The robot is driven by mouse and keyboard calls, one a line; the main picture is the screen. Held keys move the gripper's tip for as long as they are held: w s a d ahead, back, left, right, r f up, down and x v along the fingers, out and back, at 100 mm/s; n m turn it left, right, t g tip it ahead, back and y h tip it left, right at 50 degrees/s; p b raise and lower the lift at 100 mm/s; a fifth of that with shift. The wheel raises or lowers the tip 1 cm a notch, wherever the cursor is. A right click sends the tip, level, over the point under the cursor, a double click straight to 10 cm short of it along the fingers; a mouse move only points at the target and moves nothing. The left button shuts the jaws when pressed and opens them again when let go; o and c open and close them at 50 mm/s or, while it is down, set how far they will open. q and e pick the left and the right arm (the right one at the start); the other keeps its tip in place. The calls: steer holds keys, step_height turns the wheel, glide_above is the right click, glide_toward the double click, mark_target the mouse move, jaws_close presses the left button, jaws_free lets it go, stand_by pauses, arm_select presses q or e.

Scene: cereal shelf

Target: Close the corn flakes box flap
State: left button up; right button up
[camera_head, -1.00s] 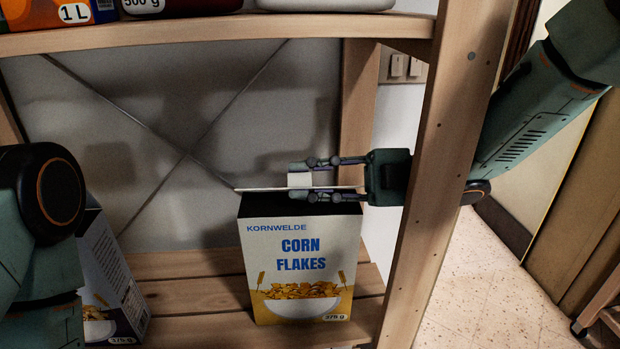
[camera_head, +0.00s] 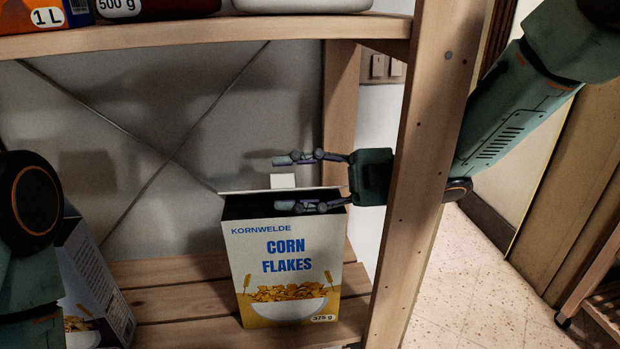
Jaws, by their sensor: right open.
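The corn flakes box (camera_head: 285,270) stands upright on the lower wooden shelf. Its top is open and dark inside. Its flap (camera_head: 283,181) stands up at the back edge, with a small pale tab on top. My right gripper (camera_head: 283,183) reaches in from the right, past the shelf post. Its fingers are open and spread, one above the flap's tab and one low over the box opening. Nothing is held between them. My left arm (camera_head: 30,220) shows at the left edge; its gripper is not visible.
A second cereal box (camera_head: 90,275) stands at the left, partly behind my left arm. The wooden shelf post (camera_head: 425,170) stands right of the box. The upper shelf (camera_head: 200,38) with several packages spans above. The lower shelf (camera_head: 185,300) is bare between the boxes.

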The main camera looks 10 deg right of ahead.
steer(key=d, duration=1.2)
steer(key=shift+s, duration=0.45)
